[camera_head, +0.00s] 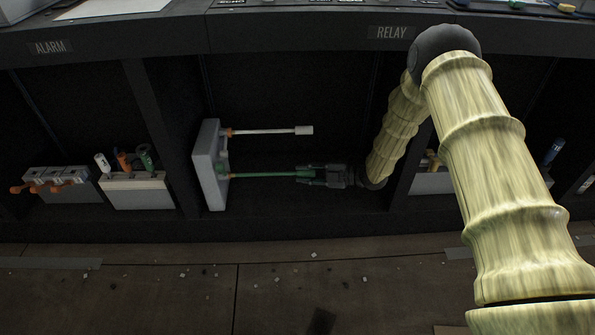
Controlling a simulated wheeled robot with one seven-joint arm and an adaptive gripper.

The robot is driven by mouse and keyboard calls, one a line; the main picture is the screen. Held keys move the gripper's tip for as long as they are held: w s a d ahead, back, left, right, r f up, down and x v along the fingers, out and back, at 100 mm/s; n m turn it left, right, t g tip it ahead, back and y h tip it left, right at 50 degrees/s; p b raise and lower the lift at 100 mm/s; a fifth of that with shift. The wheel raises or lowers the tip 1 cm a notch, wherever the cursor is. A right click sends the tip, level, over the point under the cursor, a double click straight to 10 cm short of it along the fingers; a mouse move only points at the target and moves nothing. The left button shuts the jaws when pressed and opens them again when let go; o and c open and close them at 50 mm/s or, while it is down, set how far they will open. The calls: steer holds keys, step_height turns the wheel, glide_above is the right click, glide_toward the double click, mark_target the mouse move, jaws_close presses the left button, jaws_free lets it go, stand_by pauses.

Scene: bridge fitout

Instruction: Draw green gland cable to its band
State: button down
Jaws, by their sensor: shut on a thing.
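A light grey gland plate (210,165) stands upright in the compartment left of the RELAY label. A green cable (262,175) runs out level to the right from the lower green gland (223,171) in the plate. My gripper (306,175) reaches in from the right and is shut on the cable's right end. The fingertips hide that end. Above it, a white cable (265,131) with a pale end piece sticks out from an orange gland (229,132). I cannot make out a band on the green cable.
A box with orange levers (55,180) and a rack of coloured-handled tools (136,188) stand in the ALARM compartment at left. Dark uprights divide the compartments. The console edge (290,35) overhangs above. Small scraps lie on the floor (200,290).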

steer(key=c, duration=1.2)
jaws_free()
steer(key=shift+o, duration=0.2)
steer(key=o, duration=0.6)
steer(key=r, duration=0.8)
steer(key=shift+w+r, duration=0.25)
steer(key=shift+r, duration=0.1)
steer(key=shift+s+r, duration=0.15)
steer(key=shift+r, duration=0.5)
steer(key=c, duration=0.4)
steer(key=shift+c, duration=1)
steer(key=shift+r, duration=0.1)
steer(key=shift+s, duration=0.1)
